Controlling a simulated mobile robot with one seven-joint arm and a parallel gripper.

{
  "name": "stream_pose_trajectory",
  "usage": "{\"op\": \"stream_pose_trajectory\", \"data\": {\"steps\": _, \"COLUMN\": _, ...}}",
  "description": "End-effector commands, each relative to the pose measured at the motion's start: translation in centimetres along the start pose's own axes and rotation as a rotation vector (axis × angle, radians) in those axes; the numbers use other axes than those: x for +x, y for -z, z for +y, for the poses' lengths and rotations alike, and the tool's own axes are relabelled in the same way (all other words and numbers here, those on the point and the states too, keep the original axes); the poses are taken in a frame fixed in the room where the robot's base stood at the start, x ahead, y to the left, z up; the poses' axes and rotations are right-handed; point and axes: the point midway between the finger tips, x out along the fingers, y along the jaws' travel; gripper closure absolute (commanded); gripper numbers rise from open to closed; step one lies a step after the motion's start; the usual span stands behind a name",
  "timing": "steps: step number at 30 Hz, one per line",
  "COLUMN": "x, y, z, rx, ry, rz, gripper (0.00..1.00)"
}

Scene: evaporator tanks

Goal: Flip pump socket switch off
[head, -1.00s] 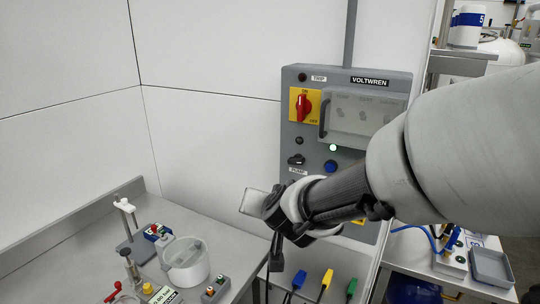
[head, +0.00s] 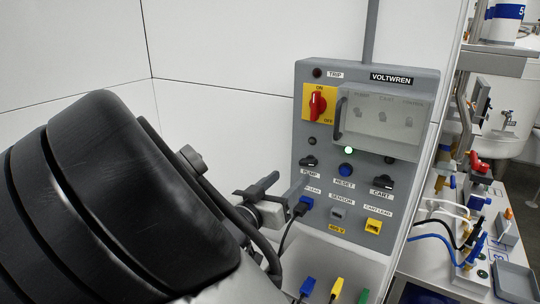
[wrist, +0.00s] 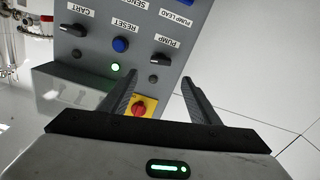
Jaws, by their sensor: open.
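The grey VOLTWREN panel (head: 350,255) is on the wall in the head view. Its black PUMP switch (head: 309,161) is a rotary knob at the left, above the PUMP label, with its handle lying roughly sideways. The wrist view shows the panel upside down, with the PUMP switch (wrist: 160,59) just beyond the fingertips and roughly between them. My gripper (head: 282,187) comes in from the lower left in the head view. In the wrist view my gripper (wrist: 160,80) is open and empty. I see no clear contact with the knob.
Near the PUMP switch are the blue RESET button (head: 345,170), CART switch (head: 383,182), lit green lamp (head: 348,149) and red main switch (head: 317,104). A clear-windowed cover (head: 383,118) sits above. A black plug (head: 300,209) with its cable is in the socket below PUMP.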

Motion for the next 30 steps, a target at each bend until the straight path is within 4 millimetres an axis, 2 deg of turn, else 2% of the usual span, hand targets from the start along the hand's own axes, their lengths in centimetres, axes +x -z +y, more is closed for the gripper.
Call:
{"op": "stream_pose_trajectory", "data": {"steps": 3, "x": 2.8, "y": -0.1, "z": 0.1, "rx": -0.002, "ry": -0.004, "rz": 0.001, "gripper": 0.44}}
{"op": "stream_pose_trajectory", "data": {"steps": 9, "x": 6.9, "y": -0.1, "z": 0.1, "rx": 0.0, "ry": -0.003, "rz": 0.001, "gripper": 0.44}}
{"op": "stream_pose_trajectory", "data": {"steps": 15, "x": 9.5, "y": 0.0, "z": 0.0, "rx": 0.0, "ry": 0.0, "rz": 0.0, "gripper": 0.44}}
{"op": "stream_pose_trajectory", "data": {"steps": 20, "x": 10.3, "y": -0.1, "z": 0.0, "rx": -0.001, "ry": 0.002, "rz": -0.001, "gripper": 0.44}}
{"op": "stream_pose_trajectory", "data": {"steps": 27, "x": 10.3, "y": -0.1, "z": -0.1, "rx": 0.0, "ry": 0.002, "rz": -0.001, "gripper": 0.44}}
{"op": "stream_pose_trajectory", "data": {"steps": 28, "x": 10.3, "y": -0.1, "z": 0.0, "rx": 0.0, "ry": 0.002, "rz": -0.001, "gripper": 0.45}}
{"op": "stream_pose_trajectory", "data": {"steps": 30, "x": 10.3, "y": -0.1, "z": -0.1, "rx": 0.0, "ry": 0.002, "rz": -0.001, "gripper": 0.57}}
